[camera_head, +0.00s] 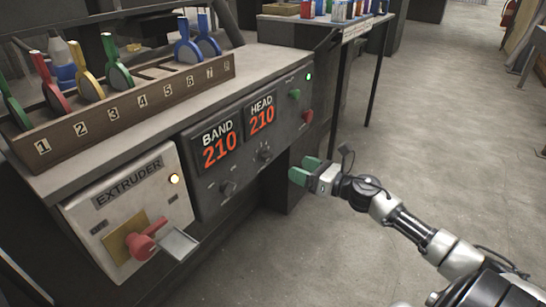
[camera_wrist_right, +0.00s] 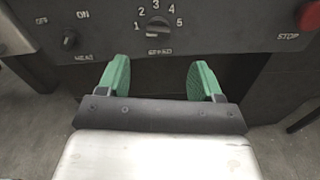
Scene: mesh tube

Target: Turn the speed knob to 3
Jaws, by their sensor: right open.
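The speed knob (camera_wrist_right: 157,29) is a small dark round knob on the dark control panel, with the numbers 1 to 5 arched around it. It shows in the right wrist view at top centre, and in the head view (camera_head: 264,154) below the HEAD display. Which number its mark points to is too small to tell. My right gripper (camera_head: 304,169) has green fingers, open and empty, in front of and right of the knob, apart from it. In the wrist view the fingers (camera_wrist_right: 159,72) sit just below the knob, one to each side. My left gripper is not in view.
A second knob (camera_head: 228,187), labelled OFF and ON, is left of the speed knob. A red stop button (camera_head: 307,116) and a green button (camera_head: 294,94) are at the panel's right. The extruder box (camera_head: 130,215) with a red handle is at left. Floor right of the machine is clear.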

